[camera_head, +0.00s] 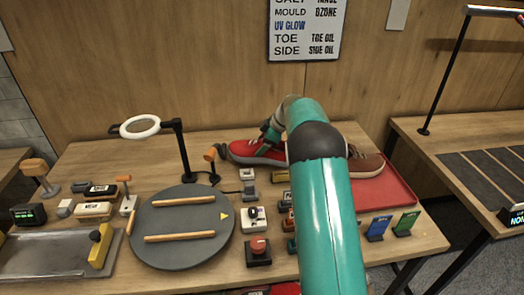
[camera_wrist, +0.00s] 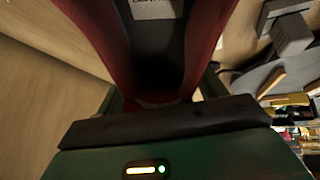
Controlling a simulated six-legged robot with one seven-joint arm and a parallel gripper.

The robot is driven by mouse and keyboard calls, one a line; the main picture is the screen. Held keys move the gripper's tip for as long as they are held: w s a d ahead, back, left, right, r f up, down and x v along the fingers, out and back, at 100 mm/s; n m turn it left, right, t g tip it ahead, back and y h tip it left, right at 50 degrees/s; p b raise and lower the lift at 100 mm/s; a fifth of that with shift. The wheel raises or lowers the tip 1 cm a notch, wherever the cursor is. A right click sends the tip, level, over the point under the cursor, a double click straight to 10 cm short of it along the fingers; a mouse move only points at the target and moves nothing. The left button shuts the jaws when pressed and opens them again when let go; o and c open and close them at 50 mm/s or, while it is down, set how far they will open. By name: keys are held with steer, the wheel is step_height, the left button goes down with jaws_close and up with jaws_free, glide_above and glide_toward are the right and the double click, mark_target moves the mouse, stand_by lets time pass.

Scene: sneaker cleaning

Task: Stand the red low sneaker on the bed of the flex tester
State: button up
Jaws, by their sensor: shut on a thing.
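The red low sneaker (camera_head: 250,150) with a pale sole is at the back of the table, left of my arm. My gripper (camera_head: 270,133) is shut on it at its heel end; the arm hides part of the shoe. In the wrist view the red sneaker (camera_wrist: 205,35) fills the upper middle, with its dark inside and a pale label showing. I cannot tell whether its sole touches the table. A flat grey metal bed (camera_head: 45,262) with a yellow block lies at the front left, and looks like the flex tester, though no label confirms it.
A round grey turntable (camera_head: 180,228) with two wooden bars fills the middle left. A ring lamp (camera_head: 140,127) on a black post stands behind it. A brown shoe (camera_head: 367,165) sits on a red tray (camera_head: 385,193) at the right. Several small blocks and switches crowd the middle.

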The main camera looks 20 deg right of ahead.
steer(key=f, duration=0.2)
steer(key=shift+w+f, duration=0.4)
steer(key=shift+f, duration=0.45)
steer(key=shift+d+f, duration=0.1)
steer(key=o, duration=1.3)
